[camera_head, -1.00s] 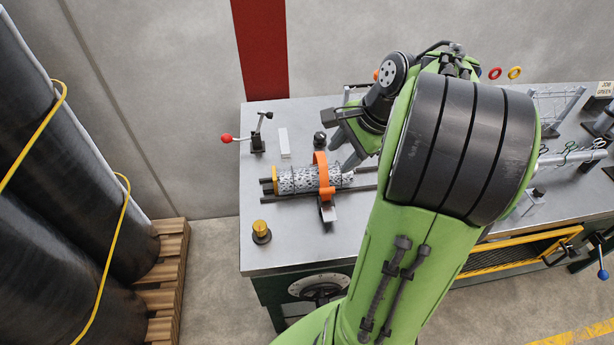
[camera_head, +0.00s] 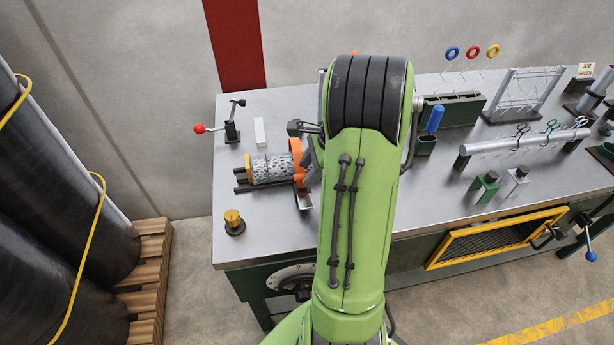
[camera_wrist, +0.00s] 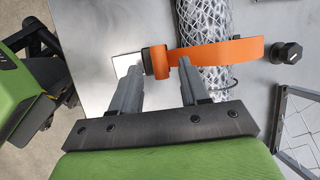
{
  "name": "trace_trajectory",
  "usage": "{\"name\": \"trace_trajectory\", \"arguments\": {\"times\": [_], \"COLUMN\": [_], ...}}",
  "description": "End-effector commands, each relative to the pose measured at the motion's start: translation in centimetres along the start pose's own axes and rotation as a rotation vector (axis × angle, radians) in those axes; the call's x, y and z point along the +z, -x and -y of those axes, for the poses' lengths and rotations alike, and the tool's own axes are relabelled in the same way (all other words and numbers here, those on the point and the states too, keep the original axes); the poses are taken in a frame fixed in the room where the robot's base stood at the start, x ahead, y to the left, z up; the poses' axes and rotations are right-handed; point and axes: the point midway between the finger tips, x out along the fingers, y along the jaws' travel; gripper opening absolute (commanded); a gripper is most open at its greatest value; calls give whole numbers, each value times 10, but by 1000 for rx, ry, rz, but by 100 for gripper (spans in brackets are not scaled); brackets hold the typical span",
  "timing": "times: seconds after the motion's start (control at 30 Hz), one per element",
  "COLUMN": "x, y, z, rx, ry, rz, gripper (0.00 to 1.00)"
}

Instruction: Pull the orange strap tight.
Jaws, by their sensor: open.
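The orange strap (camera_head: 297,160) wraps around a grey wire-mesh roll (camera_head: 270,169) lying on the bench. In the wrist view the strap (camera_wrist: 220,54) crosses the mesh roll (camera_wrist: 204,20), and its left end meets a dark and orange buckle-like piece (camera_wrist: 159,62). My gripper (camera_wrist: 160,72) is open, with one finger on each side of this end piece. I cannot tell whether either finger touches it. In the head view my arm hides most of the gripper and the right end of the roll.
A red-knobbed lever (camera_head: 232,125) and a yellow-topped post (camera_head: 234,223) stand left of my arm. A black knob (camera_wrist: 286,53) lies beyond the strap's far end. A wire frame (camera_wrist: 300,120) is at right.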

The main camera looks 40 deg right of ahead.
Motion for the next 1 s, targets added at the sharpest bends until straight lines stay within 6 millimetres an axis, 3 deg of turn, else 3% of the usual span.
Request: {"name": "trace_trajectory", "arguments": {"times": [0.1, 0.37, 0.67, 1.0], "x": [0, 0, 0, 1], "y": [-12, -13, -13, -12], "z": [0, 0, 0, 1], "rx": [0, -1, -1, -1], "ry": [1, 1, 1, 1], "rz": [0, -1, -1, 0], "gripper": [45, 45, 1, 0]}}
